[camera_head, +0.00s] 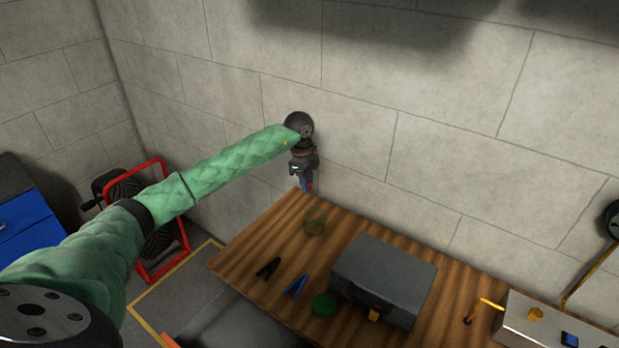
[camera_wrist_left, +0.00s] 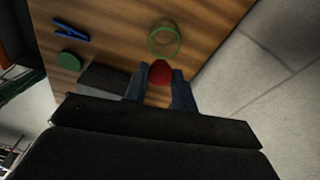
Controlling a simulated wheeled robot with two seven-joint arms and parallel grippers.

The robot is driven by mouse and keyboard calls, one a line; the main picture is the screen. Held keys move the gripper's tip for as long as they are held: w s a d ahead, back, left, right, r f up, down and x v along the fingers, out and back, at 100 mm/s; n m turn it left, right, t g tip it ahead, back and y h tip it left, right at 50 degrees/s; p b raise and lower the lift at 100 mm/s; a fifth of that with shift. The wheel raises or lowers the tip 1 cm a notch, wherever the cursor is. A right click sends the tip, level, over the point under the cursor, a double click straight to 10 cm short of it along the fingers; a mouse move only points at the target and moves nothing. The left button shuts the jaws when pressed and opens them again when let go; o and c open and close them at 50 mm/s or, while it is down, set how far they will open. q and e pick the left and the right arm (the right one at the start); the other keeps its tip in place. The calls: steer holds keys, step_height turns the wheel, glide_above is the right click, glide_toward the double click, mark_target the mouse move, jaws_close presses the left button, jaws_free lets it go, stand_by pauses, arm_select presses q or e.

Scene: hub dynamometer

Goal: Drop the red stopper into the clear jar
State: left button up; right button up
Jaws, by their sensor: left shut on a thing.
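My left gripper (camera_head: 307,186) is shut on the red stopper (camera_wrist_left: 160,72), holding it between its two blue-grey fingers above the far left corner of the table. In the head view only a small bit of red shows at the fingertips. The clear jar (camera_head: 314,222) has a greenish tint and stands on the table, a little below and right of the gripper in that view. In the left wrist view the jar (camera_wrist_left: 164,41) shows as a green ring just beyond the stopper, apart from it. My right gripper is in neither view.
On the wooden table (camera_head: 245,258) are a black clamp (camera_head: 268,268), a blue clamp (camera_head: 295,286), a green round lid (camera_head: 324,303) and a large grey case (camera_head: 384,277). A silver box (camera_head: 550,325) is at the right. The wall is close behind the gripper.

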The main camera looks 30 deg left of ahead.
arm_select(q)
steer(key=f, duration=0.2)
steer(key=f+b, duration=0.1)
steer(key=f, duration=0.1)
steer(key=w+f, duration=0.1)
steer(key=shift+d+f+b, duration=0.15)
steer(key=shift+f+b, duration=0.25)
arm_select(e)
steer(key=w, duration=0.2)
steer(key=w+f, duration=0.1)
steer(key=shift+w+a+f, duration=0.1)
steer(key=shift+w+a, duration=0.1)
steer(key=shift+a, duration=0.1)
arm_select(q)
steer(key=o, duration=0.8)
steer(key=shift+o, duration=1.1)
steer(key=shift+s+r, duration=0.1)
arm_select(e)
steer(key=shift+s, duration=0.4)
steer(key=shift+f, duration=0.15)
